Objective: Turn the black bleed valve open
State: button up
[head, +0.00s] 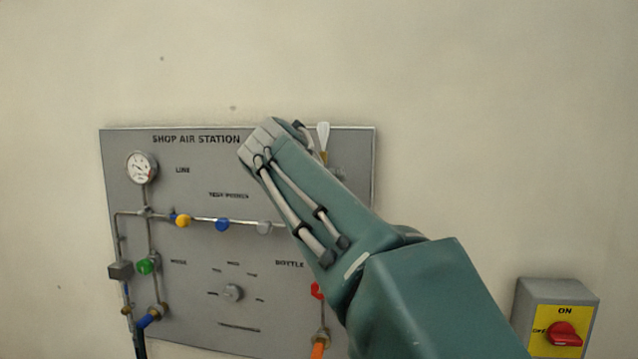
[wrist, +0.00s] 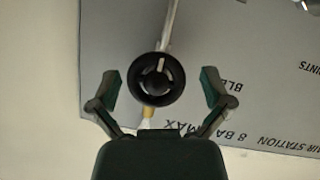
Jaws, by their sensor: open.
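The black bleed valve is a round black knob (wrist: 156,80) with a pale pointer mark, seen face-on in the wrist view. The mark points towards the top of that picture. My gripper (wrist: 160,74) is open, with one dark green finger on each side of the knob and a visible gap at both sides. It holds nothing. Whether the fingertips reach the knob's depth is hard to tell. In the head view my arm covers the knob and the gripper's fingers.
The grey SHOP AIR STATION panel (head: 190,285) carries a gauge (head: 141,167), a green knob (head: 147,266), a yellow knob (head: 183,220), a blue knob (head: 222,224) and a red handle (head: 317,291). A white-tipped part (head: 323,135) stands close beside my arm. A red switch (head: 565,333) is at lower right.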

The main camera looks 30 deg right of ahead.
jog(key=v, duration=1.2)
jog(key=shift+f, duration=0.1)
jog(key=s+a+f+n+g+y, duration=0.1)
jog(key=s+f, duration=0.5)
jog(key=f, duration=0.6)
jog(key=s+a+f+n+g+y, duration=0.1)
jog(key=s+f+y, duration=0.4)
jog(key=f, duration=0.7)
jog(key=s+a+f+n+g+y, duration=0.2)
jog(key=s+f, duration=0.5)
jog(key=f, duration=0.5)
jog(key=a+n+y, duration=0.1)
jog(key=a, duration=0.1)
jog(key=shift+a+f+n+y, duration=0.2)
jog(key=shift+a+n+y, duration=0.1)
